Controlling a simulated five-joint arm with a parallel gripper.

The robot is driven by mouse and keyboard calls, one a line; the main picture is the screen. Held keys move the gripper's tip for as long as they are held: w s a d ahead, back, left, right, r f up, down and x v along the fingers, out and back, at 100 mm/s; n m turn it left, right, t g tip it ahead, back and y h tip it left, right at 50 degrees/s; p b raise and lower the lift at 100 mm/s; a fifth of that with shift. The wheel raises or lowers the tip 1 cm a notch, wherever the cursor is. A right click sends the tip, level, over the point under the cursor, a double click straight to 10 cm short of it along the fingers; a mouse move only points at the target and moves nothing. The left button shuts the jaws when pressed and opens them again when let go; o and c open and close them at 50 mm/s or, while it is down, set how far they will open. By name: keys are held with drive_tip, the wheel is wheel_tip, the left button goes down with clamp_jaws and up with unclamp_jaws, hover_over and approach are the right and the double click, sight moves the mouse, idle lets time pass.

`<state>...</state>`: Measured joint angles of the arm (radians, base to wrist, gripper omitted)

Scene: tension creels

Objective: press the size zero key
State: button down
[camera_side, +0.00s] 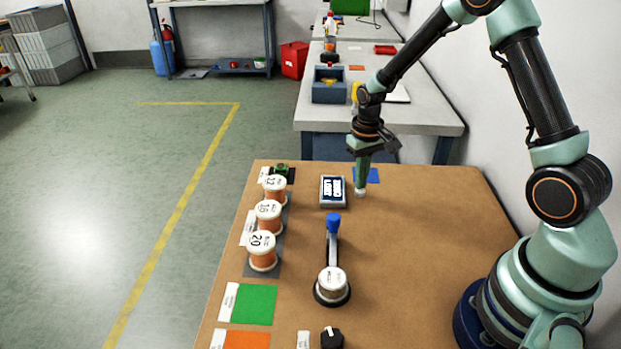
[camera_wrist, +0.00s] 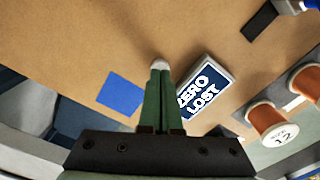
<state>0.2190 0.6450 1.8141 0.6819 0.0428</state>
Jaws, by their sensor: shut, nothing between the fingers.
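My gripper (camera_side: 361,184) points down over the brown table, its green fingers together with nothing between them. In the wrist view its closed fingers (camera_wrist: 158,78) end at a small whitish tip; I cannot tell whether this is part of the fingers or a pale key under them. A small display box (camera_side: 333,191) stands just left of my fingertips. In the wrist view the display box (camera_wrist: 205,92) reads "ZERO LOST" and lies right of my fingers. No key marked size zero can be made out; the fingers and gripper body hide part of the table.
A blue square (camera_side: 367,175) lies flat behind the fingers. Spools marked 12 (camera_side: 274,188), 16 (camera_side: 268,216) and 20 (camera_side: 262,250) stand at the left. A blue-handled lever (camera_side: 333,224) stands in front of the display. The table's right side is clear.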

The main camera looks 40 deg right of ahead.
drive_tip(key=shift+f, duration=0.5)
drive_tip(key=shift+r, duration=3.55)
drive_tip(key=shift+r, duration=0.1)
drive_tip(key=s+a+r+n+t, duration=0.1)
drive_tip(key=s+a+r+t, duration=0.1)
drive_tip(key=s+a+r, duration=0.2)
drive_tip(key=s+a+r+n+t, duration=0.2)
drive_tip(key=s+a+r, duration=0.3)
drive_tip(key=s+r, duration=0.3)
drive_tip(key=shift+s+r+t, duration=0.4)
drive_tip(key=shift+r+t, duration=0.4)
drive_tip(key=shift+r, duration=1.4)
drive_tip(key=shift+a, duration=0.1)
